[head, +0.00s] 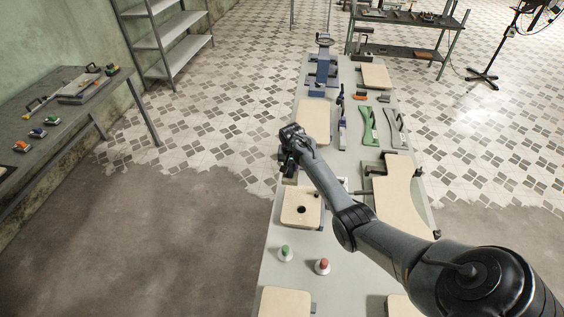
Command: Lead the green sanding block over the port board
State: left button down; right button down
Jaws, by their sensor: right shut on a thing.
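My right gripper (289,158) is at the left edge of the long pale table, its arm reaching in from the lower right. It is shut on a small dark block with some green on it, most likely the green sanding block (283,155), which is largely hidden by the gripper. The hand is between a plain beige board (314,116) farther back and a beige board with a dark round hole (297,215) nearer. I cannot tell for sure which board is the port board, or whether the block touches anything. My left gripper is not in view.
A curved beige board (402,190) lies at the table's right, partly behind my arm. Green-topped (285,253) and red-topped (322,266) knobs stand nearer. A green curved tool (369,125) and a blue press (321,72) are farther back. A side bench (60,125) stands left.

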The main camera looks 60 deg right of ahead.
jog(key=shift+f, duration=0.1)
jog(key=shift+w+a, duration=0.1)
dwell(0.3)
jog(key=shift+p, duration=0.6)
jog(key=b+x, duration=0.1)
jog(key=x, duration=0.1)
jog(key=b+x, duration=0.1)
jog(key=a+b+x, duration=0.1)
jog(key=x, duration=0.1)
jog(key=shift+s+f+b, duration=0.2)
jog(key=shift+f+b, duration=0.1)
jog(key=shift+f, duration=0.1)
jog(key=shift+b+x, duration=0.5)
jog(key=shift+x, duration=0.35)
jog(key=shift+s+a+f, duration=0.1)
jog(key=shift+a+f, duration=0.05)
jog(key=shift+f, duration=0.05)
